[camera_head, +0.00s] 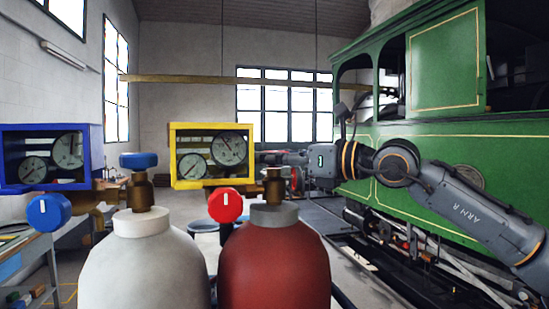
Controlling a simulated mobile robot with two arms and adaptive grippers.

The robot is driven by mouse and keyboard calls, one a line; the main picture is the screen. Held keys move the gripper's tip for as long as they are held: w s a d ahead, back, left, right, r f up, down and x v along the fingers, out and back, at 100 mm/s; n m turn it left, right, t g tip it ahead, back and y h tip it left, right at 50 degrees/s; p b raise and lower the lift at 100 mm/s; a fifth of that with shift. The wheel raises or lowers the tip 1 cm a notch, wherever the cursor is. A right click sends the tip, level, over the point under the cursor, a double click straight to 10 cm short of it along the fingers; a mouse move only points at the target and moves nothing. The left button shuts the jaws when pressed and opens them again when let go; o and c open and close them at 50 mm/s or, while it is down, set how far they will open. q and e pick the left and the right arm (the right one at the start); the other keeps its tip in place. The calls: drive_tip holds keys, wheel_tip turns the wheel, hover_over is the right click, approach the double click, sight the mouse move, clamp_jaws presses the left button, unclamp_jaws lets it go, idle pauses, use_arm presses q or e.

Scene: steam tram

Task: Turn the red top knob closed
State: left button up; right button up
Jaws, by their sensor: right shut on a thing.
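The red gas cylinder (274,262) stands upright at the front centre, with a brass valve (274,188) on its grey collar. My right gripper (270,158) reaches in from the right and is shut at the top of this valve. The red top knob is covered by the gripper fingers, so I cannot see its surface or how far it is turned. A red front knob (225,205) with a white upright mark sits below the yellow-framed gauges (211,157). My left gripper is out of view.
A white cylinder (144,262) with a blue top knob (139,160) stands close on the left, by a blue front knob (48,211) and blue-framed gauges (52,157). A green steam tram (445,185) fills the right side behind my right arm.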

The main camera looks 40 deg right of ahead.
drive_tip(key=o, duration=1.2)
drive_tip(key=shift+c, duration=0.2)
drive_tip(key=shift+y, duration=0.3)
